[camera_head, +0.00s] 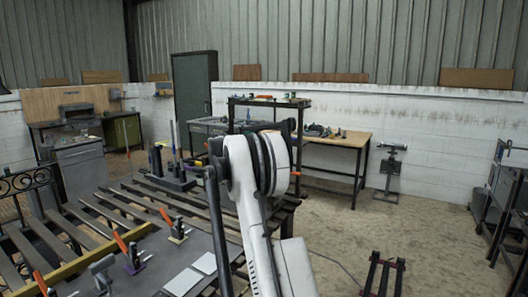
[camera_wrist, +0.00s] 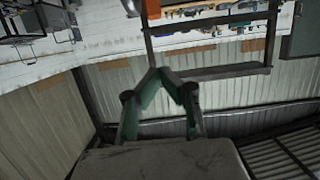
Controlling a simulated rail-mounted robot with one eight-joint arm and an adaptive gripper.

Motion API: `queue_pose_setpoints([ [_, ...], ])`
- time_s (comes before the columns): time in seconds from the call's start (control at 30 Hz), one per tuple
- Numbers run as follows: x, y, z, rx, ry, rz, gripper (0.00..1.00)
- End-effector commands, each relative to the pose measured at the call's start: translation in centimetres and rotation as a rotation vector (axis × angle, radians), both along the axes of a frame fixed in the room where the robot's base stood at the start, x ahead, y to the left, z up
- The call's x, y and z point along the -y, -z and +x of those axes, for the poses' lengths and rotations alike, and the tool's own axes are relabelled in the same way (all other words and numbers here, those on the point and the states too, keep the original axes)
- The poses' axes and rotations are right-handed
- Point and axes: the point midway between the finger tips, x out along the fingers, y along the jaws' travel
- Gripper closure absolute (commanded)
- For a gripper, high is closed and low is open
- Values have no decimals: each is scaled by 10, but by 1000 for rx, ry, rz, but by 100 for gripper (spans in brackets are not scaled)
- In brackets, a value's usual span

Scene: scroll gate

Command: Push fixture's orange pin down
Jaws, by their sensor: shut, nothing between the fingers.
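In the head view, several small fixtures with orange parts stand on the grey table (camera_head: 210,240) at lower left. One orange pin or handle (camera_head: 167,217) leans over a dark clamp-like fixture (camera_head: 178,233). A second orange part (camera_head: 121,243) rises from another fixture (camera_head: 133,261). A third orange part (camera_head: 41,284) is at the bottom left edge. I cannot tell which is the task's pin. My gripper (camera_wrist: 160,73) shows in the wrist view with its green-grey fingertips together, shut and empty. No fixture shows in the wrist view; my gripper is not identifiable in the head view.
My white arm fills the middle of the head view and hides part of the slatted bench (camera_head: 90,225). A black stand with upright rods (camera_head: 172,172) is behind. Open concrete floor (camera_head: 345,225) lies to the right.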

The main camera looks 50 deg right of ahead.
Motion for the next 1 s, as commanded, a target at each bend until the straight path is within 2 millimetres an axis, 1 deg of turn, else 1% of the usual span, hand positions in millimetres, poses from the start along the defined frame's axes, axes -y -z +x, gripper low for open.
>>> queue_pose_setpoints([
  [0.27,21,4,1,6,8,-7,100],
  [0.7,79,19,7,5,8,-7,100],
  [0.93,104,25,10,4,6,-7,100],
  [1.0,102,37,10,5,5,-7,100],
])
